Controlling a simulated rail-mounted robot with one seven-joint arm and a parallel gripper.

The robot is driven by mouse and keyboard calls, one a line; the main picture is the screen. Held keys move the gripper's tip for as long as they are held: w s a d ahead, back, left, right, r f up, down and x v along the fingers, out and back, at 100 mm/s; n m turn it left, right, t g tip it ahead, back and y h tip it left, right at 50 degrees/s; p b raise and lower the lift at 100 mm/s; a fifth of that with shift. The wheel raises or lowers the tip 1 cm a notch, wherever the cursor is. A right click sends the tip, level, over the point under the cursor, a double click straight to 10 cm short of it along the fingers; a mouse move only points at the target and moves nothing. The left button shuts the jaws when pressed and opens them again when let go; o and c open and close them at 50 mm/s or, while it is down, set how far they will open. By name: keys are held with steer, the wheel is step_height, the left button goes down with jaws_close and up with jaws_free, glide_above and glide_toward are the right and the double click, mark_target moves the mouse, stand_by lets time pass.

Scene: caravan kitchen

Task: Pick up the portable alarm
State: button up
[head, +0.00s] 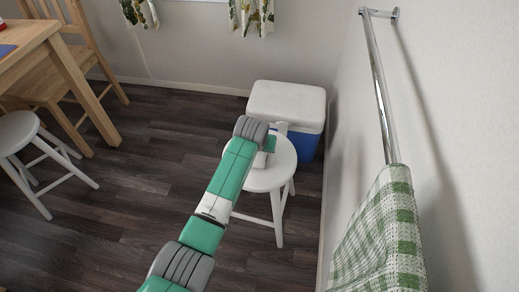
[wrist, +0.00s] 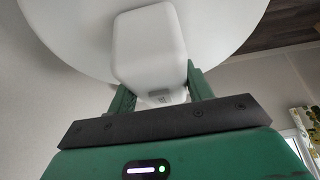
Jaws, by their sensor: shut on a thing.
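The portable alarm is a white, rounded block (wrist: 150,50) in the wrist view, with a small grey patch on the face towards me. My gripper (wrist: 160,90) has one green finger on each side of its near end and is shut on it. The white round stool seat (wrist: 75,35) is behind the alarm; I cannot tell whether the two touch. In the head view my arm reaches over the white stool (head: 283,170), and my wrist hides most of the gripper and the alarm.
A white and blue cool box (head: 287,101) stands behind the stool. A wall with a chrome rail (head: 378,80) and a green checked towel (head: 385,235) is on the right. A wooden table (head: 30,35), a chair (head: 48,85) and another stool (head: 17,130) stand left. Dark floor between is clear.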

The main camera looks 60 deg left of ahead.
steer(key=shift+r+p, duration=1.3)
steer(key=shift+r, duration=0.7)
steer(key=s+d+r+p, duration=0.1)
steer(key=s+d+p, duration=0.5)
steer(key=s+d, duration=0.3)
steer(key=s, duration=0.4)
steer(key=shift+r+p, duration=0.15)
steer(key=shift+p, duration=0.15)
